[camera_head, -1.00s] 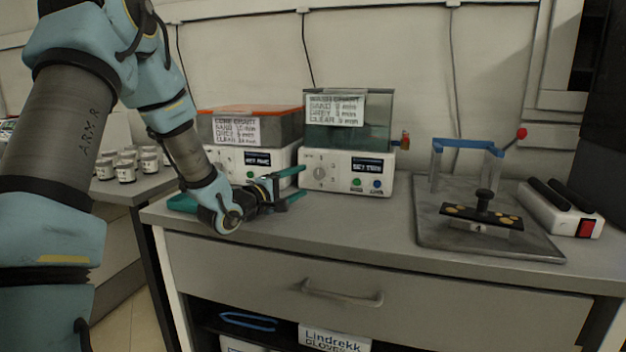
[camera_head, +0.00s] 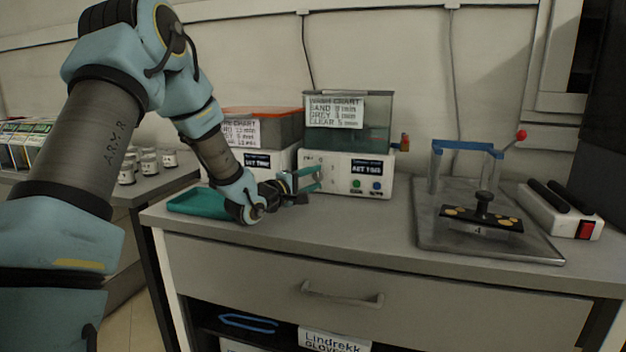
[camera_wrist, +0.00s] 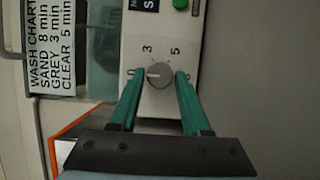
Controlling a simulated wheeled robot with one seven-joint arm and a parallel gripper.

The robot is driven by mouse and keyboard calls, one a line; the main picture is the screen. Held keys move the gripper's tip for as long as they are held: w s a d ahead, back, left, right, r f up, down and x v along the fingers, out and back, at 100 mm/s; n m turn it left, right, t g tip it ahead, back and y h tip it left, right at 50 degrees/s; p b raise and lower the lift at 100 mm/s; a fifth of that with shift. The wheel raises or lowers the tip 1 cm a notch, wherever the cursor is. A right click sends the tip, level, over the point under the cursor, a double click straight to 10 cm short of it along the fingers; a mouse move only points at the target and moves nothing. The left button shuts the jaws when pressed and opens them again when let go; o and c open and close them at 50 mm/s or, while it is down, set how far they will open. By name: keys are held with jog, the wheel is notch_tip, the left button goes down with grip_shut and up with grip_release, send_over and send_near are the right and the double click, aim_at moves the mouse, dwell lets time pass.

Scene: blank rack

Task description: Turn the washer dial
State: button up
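The washer (camera_head: 348,130) is a white box with a translucent greenish tank and a wash chart on its front. Its grey dial (camera_wrist: 159,74) shows in the wrist view, with the marks 3 and 5 beside it and a pale pointer line on its face. My gripper (camera_wrist: 156,80) is open, its two teal fingers (camera_head: 308,180) reaching to either side of the dial. A small gap seems to show on each side; I cannot tell whether either finger touches it. In the head view the fingers and dial overlap, so the dial is mostly hidden.
An orange-lidded unit (camera_head: 262,130) stands just left of the washer, behind my arm. A teal tray (camera_head: 195,203) lies near the counter's left end. A metal plate with a fixture (camera_head: 480,215) and a white device with a red switch (camera_head: 562,212) are on the right.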

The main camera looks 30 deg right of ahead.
grip_shut()
